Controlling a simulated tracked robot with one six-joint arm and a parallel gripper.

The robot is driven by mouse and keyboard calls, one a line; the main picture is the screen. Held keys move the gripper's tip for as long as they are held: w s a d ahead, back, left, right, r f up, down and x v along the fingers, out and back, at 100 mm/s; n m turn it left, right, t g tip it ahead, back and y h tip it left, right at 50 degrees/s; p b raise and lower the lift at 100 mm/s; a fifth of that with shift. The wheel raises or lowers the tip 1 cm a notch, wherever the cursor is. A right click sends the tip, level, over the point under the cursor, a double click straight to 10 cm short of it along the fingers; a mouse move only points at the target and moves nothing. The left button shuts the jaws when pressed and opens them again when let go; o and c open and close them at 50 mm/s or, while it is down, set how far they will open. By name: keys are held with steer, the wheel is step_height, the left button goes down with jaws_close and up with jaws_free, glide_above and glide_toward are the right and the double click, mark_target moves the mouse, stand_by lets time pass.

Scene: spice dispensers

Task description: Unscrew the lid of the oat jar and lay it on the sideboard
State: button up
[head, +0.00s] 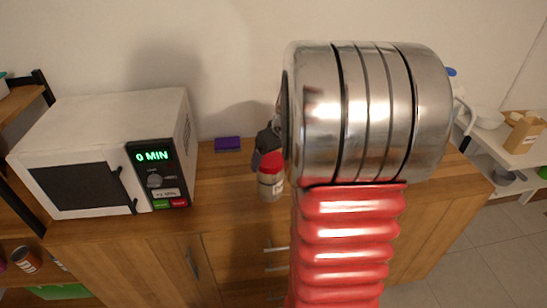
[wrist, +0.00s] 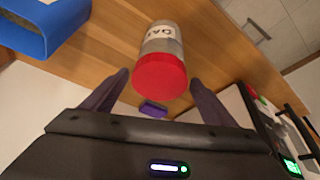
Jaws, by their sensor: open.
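The oat jar (head: 271,187) stands on the wooden sideboard (head: 225,180) with its red lid (head: 271,162) on top. In the wrist view the jar (wrist: 161,42) shows part of its white label, and its red lid (wrist: 160,77) faces the camera. My gripper (head: 268,146) is at the lid, coming from above. In the wrist view my gripper (wrist: 158,82) is open, with one dark finger on each side of the lid and visible gaps. My arm hides part of the sideboard to the right of the jar.
A white microwave (head: 100,120) stands on the left of the sideboard. A purple block (head: 227,144) lies by the wall behind the jar. A blue object (wrist: 45,28) is in the wrist view's upper left. Bare wood is free between microwave and jar.

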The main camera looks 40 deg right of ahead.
steer(key=shift+a+m+h, duration=0.2)
steer(key=shift+m+h, duration=0.4)
steer(key=shift+m, duration=1.1)
steer(key=shift+g, duration=0.3)
steer(key=c, duration=0.9)
